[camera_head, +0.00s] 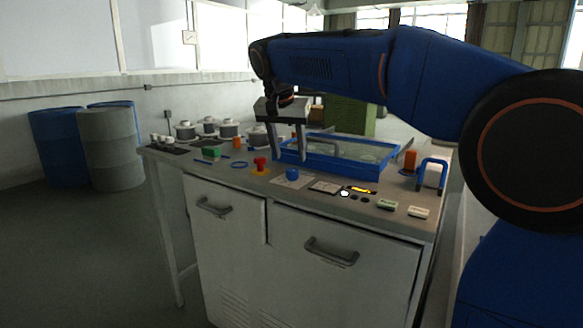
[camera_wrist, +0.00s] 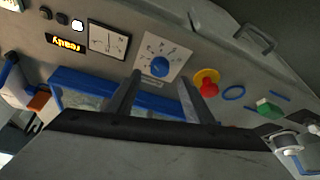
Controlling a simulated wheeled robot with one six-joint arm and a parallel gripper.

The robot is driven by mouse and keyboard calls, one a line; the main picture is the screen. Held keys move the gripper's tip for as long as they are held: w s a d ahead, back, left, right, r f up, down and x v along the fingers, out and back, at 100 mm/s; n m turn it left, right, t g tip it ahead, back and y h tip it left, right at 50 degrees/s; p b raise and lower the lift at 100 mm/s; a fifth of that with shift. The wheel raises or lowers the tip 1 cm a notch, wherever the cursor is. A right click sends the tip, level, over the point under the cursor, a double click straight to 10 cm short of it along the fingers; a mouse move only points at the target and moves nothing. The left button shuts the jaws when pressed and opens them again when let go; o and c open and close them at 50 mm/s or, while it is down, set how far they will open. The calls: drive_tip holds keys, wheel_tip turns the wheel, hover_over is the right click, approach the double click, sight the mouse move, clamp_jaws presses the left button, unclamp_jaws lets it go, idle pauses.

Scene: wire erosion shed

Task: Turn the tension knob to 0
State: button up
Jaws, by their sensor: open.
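The tension knob is a small blue knob (camera_head: 292,175) on a pale dial plate on the bench top. In the wrist view the blue knob (camera_wrist: 160,66) sits at the middle of the white plate (camera_wrist: 168,50) with a ring of marks; the numbers are too small to read. My gripper (camera_head: 288,158) is open, with its two fingers pointing down above the bench, beyond the knob and apart from it. In the wrist view my gripper (camera_wrist: 158,84) has its fingertips on either side of the knob's image, with nothing between them.
A red button on a yellow base (camera_head: 261,166) stands left of the knob, and a square gauge (camera_head: 325,187) lies right of it. A blue-rimmed tray (camera_head: 345,168) is behind. A lit "ready" display (camera_wrist: 66,44) shows near the gauge.

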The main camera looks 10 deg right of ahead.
sight(292, 169)
drive_tip(key=shift+x, duration=3.1)
drive_tip(key=shift+r, duration=0.1)
drive_tip(key=c, duration=1)
